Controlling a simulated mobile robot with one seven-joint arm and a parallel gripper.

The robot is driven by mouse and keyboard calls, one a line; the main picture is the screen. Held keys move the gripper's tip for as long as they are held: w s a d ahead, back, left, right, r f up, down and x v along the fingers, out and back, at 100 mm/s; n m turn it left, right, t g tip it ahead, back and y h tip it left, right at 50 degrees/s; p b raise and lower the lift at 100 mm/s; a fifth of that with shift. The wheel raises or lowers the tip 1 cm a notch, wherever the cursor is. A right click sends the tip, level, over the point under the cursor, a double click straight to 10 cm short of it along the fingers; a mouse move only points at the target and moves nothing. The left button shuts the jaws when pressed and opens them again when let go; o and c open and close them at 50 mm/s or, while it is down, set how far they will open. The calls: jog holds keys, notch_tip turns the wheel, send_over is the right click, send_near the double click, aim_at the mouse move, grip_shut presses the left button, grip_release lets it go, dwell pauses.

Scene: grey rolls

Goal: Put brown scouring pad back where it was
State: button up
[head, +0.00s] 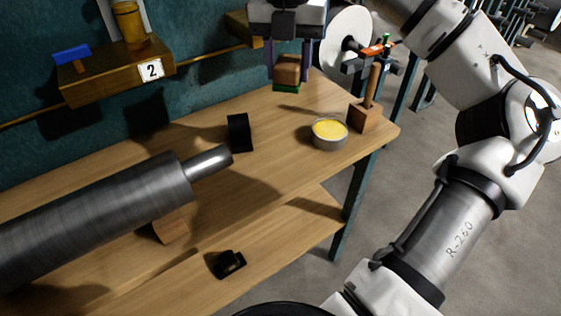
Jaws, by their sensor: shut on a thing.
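My gripper (288,70) is at the top middle, pointing down, with a finger on each side of a brown block with a green underside, the brown scouring pad (287,70). It is shut on the pad. The pad is over the back part of the wooden workbench (265,165). I cannot tell for sure whether its green underside touches the bench top or hangs just above it.
A tin of yellow paste (329,133) and a wooden block with an upright handle (366,108) stand at the bench's right end. A black block (239,132) stands left of them. A large grey roll (110,205) lies across the left. A shelf marked 2 (118,72) holds a yellow-brown container (130,22) and a blue-topped item (72,55).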

aim_at(287, 159)
notch_tip(287, 159, down, 19)
jog(key=shift+f+b, duration=0.15)
jog(key=shift+b, duration=1.1)
jog(key=shift+f, duration=0.1)
jog(key=o, duration=0.9)
jog(key=shift+o, duration=0.2)
notch_tip(287, 159, up, 12)
jog(key=p, duration=0.1)
jog(key=shift+w, duration=0.1)
